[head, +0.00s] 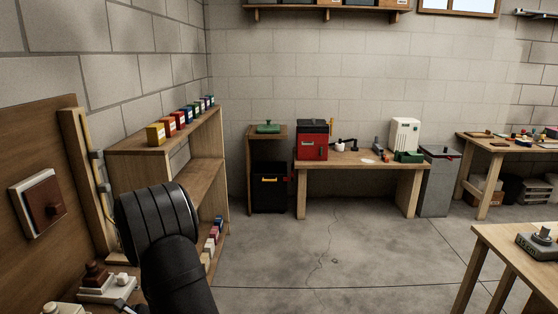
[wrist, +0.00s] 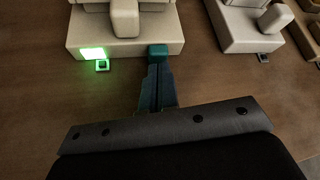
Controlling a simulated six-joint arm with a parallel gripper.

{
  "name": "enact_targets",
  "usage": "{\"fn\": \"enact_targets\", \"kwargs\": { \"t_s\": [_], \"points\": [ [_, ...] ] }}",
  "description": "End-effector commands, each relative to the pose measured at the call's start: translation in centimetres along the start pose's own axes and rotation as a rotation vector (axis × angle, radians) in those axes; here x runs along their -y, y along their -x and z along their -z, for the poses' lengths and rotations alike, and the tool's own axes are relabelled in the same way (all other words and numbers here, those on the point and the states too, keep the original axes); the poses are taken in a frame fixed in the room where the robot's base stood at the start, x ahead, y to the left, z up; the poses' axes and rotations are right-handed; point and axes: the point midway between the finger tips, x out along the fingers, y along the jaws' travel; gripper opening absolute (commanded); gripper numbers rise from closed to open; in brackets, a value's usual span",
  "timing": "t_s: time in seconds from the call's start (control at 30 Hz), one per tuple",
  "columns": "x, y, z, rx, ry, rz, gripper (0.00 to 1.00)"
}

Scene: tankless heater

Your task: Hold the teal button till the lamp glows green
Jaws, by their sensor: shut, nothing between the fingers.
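A cream-coloured unit (wrist: 125,47) stands at the top of the wrist view. A teal button (wrist: 157,51) is on the right part of its front face. A lamp (wrist: 93,54) on the left part of that face glows bright green, and a small dark tab (wrist: 102,66) with a pale centre sits just below it, lit green. My gripper (wrist: 157,70) is shut and empty. Its fingertips are right at the teal button and appear to touch it; how far the button is pressed cannot be seen. In the head view my arm covers the gripper and the button.
Bare wooden surface lies around my gripper. In the head view a shelf (head: 165,145) with coloured boxes stands beyond my arm, and a wooden panel is at left.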

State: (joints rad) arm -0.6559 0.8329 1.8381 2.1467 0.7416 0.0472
Motion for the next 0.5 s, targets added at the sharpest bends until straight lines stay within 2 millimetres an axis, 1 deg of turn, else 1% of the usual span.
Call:
{"fn": "enact_targets", "kwargs": {
  "t_s": [0.03,0.3,0.5],
  "points": [
    [0.0,0.5,0.4,-0.002,-0.002,0.001,0.00],
    [0.0,2.8,1.8,-0.002,-0.001,0.001,0.00],
    [0.0,4.0,2.4,-0.001,-0.001,0.000,0.00]
  ]
}}
